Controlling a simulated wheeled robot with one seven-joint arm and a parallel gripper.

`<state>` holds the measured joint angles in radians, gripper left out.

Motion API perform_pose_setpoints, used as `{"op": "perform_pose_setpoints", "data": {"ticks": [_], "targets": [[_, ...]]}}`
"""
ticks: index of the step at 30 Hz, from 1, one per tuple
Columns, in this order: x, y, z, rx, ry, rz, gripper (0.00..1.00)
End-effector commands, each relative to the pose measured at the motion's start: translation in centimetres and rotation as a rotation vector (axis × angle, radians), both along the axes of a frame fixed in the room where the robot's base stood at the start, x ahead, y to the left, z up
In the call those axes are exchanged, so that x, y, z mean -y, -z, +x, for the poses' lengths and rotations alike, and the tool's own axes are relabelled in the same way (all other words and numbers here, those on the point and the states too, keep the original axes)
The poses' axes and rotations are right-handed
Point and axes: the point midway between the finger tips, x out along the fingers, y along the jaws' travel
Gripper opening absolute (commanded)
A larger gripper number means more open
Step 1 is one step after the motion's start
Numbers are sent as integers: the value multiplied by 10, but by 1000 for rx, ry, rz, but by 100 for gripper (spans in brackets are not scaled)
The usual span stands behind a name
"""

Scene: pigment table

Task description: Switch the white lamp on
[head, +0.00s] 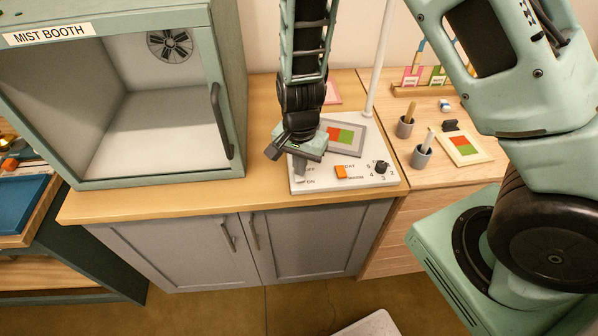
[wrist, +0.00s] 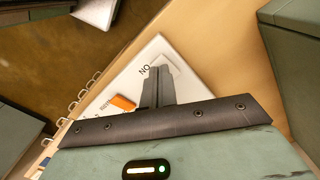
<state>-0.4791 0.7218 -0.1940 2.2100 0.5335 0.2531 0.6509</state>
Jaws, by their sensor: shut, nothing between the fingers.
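The white lamp shows as a pale post (head: 380,65) rising behind a white control base (head: 325,184) on the counter; its top is out of view. The base has OFF and ON labels at its left end, an orange DAY/WARM switch (head: 341,172) in the middle and a black numbered dial (head: 382,167) at right. My gripper (head: 300,166) is shut and empty, pointing down over the OFF/ON end. In the wrist view, its closed fingers (wrist: 157,84) reach beside the ON label, close to a white switch (wrist: 170,63). I cannot tell whether they touch.
The mist booth (head: 160,120) stands left on the counter, its handle near my gripper. A colour-patch card (head: 343,136) lies behind the switches. Right are two grey cups (head: 405,127) with sticks and another patch card (head: 464,148). The counter's front strip (head: 190,204) is clear.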

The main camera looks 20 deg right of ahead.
Motion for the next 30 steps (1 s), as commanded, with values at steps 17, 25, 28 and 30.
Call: {"op": "perform_pose_setpoints", "data": {"ticks": [17, 25, 28, 30], "targets": [[0, 9, 0, 0, 0, 0, 0], [0, 12, 0, 0, 0, 0, 0], [0, 14, 0, 0, 0, 0, 0], [0, 15, 0, 0, 0, 0, 0]]}}
